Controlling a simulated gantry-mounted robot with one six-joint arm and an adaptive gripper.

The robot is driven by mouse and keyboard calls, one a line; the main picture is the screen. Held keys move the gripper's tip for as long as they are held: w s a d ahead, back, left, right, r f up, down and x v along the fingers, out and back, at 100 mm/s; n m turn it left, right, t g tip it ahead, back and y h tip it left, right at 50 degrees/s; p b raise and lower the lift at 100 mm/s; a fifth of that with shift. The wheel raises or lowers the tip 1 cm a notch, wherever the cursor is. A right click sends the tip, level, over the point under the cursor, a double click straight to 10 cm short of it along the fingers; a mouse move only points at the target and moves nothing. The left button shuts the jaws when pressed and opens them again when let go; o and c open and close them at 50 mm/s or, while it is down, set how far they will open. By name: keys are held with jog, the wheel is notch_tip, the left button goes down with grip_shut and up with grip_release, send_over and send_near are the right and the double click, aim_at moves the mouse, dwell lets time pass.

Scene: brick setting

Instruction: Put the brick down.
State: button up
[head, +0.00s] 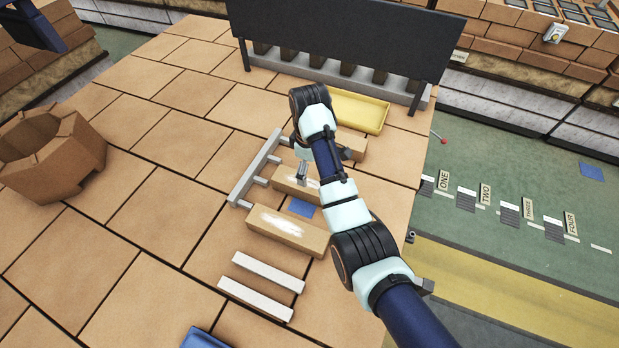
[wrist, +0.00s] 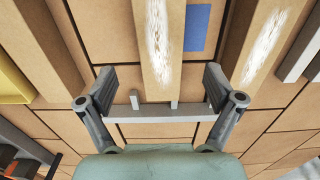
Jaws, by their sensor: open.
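A tan brick with a white patch on top (head: 290,180) lies in the middle of a row of bricks; it also shows at the centre of the wrist view (wrist: 160,60). My gripper (head: 303,176) is over this brick. In the wrist view my gripper (wrist: 160,78) is open, with one finger to each side of the brick and visible gaps between. My arm hides part of the brick in the head view. A second white-patched brick (head: 287,229) lies nearer the camera, and a plain brick (head: 352,146) lies farther back.
A grey rail with short pegs (head: 254,172) runs along the bricks' left ends. A blue patch (head: 301,208) lies between the two white-patched bricks. Two white strips (head: 268,272) lie in front. A yellow tray (head: 362,112) and dark panel (head: 340,48) stand behind.

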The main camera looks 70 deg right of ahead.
jog(key=shift+r, duration=0.85)
